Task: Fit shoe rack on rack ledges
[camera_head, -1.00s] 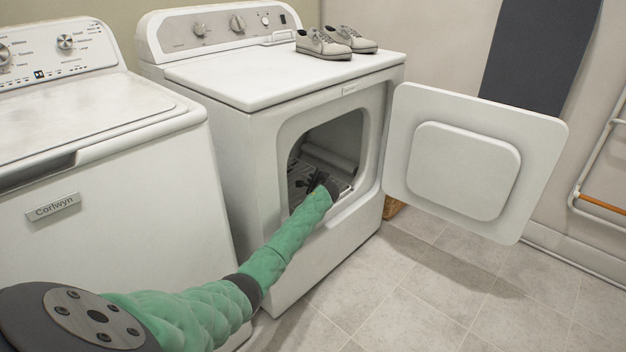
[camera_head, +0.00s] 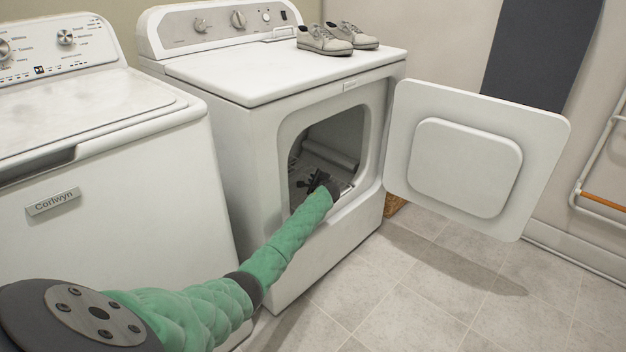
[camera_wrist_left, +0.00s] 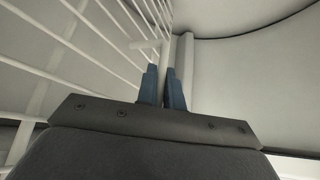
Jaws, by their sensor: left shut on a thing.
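The white wire shoe rack (camera_wrist_left: 75,45) fills the left of the left wrist view, with several parallel bars. My left gripper (camera_wrist_left: 162,72) has its blue fingers closed on a white bar of the rack. In the head view my left gripper (camera_head: 318,180) is inside the dryer's round opening, reached through from the front. The dryer (camera_head: 262,165) stands with its door open. The rack inside the drum is small and dark in the head view, and its contact with the rack ledges cannot be made out. My right gripper is out of view.
The open dryer door (camera_head: 465,165) swings out to the right of the opening. Grey shoes (camera_head: 325,40) stand on the dryer top. A washer (camera_head: 90,150) stands to the left. The tiled floor (camera_head: 430,290) in front is clear; a basket (camera_head: 394,205) sits behind the door.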

